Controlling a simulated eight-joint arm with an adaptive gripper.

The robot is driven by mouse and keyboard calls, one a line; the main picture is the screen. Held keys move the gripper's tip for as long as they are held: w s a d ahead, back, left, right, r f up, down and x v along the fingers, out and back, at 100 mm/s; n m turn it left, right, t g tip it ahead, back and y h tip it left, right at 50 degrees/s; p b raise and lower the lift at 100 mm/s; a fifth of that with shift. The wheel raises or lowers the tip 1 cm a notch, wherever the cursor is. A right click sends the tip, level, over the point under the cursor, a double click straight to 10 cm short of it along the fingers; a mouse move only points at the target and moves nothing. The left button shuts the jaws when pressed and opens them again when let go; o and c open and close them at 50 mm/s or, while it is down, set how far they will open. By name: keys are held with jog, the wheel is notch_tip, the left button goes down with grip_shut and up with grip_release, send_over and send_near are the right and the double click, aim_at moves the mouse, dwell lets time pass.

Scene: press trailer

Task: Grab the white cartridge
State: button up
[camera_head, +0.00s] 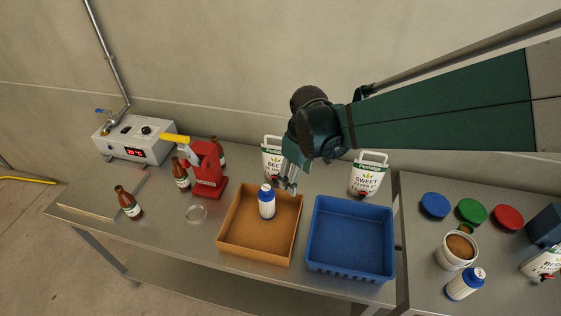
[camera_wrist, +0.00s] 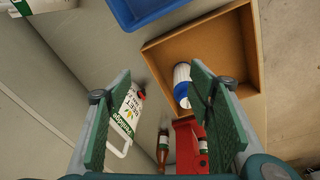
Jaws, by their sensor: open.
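A white bottle-shaped container with a blue cap (camera_head: 267,203) stands upright in the brown tray (camera_head: 228,240); it best fits the white cartridge. In the wrist view its white body (camera_wrist: 182,73) is partly hidden behind the right-hand finger. A similar white container with a blue cap (camera_head: 463,286) is on the right-hand table. My gripper (camera_head: 288,181) is above the back of the brown tray, just right of and behind the first container. In the wrist view my gripper (camera_wrist: 155,105) has its two green fingers wide apart, with nothing held between them.
A blue crate (camera_head: 350,276) stands right of the brown tray. White handled packs (camera_head: 366,176) stand behind. A red press (camera_head: 209,172), several brown bottles (camera_head: 128,203) and a grey control box (camera_head: 135,140) are left. Coloured lids (camera_head: 471,210) lie on the right-hand table.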

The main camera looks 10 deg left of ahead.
aim_at(266, 187)
jog(key=a+f+n, duration=0.1)
jog(key=a+f, duration=0.1)
jog(key=a, duration=0.1)
jog(key=a+f+n+g, duration=0.1)
jog(key=a+f, duration=0.2)
jog(key=a, duration=0.1)
jog(key=a+f+n, duration=0.1)
jog(key=a+f, duration=0.2)
jog(key=shift+s+a+h+p, duration=0.25)
jog(key=shift+s+h+p, duration=0.15)
jog(key=shift+f, duration=0.2)
jog(key=shift+f, duration=1.15)
jog(key=shift+f, duration=0.1)
jog(key=shift+f, duration=2.5)
jog(key=shift+c, duration=0.6)
jog(key=c, duration=1)
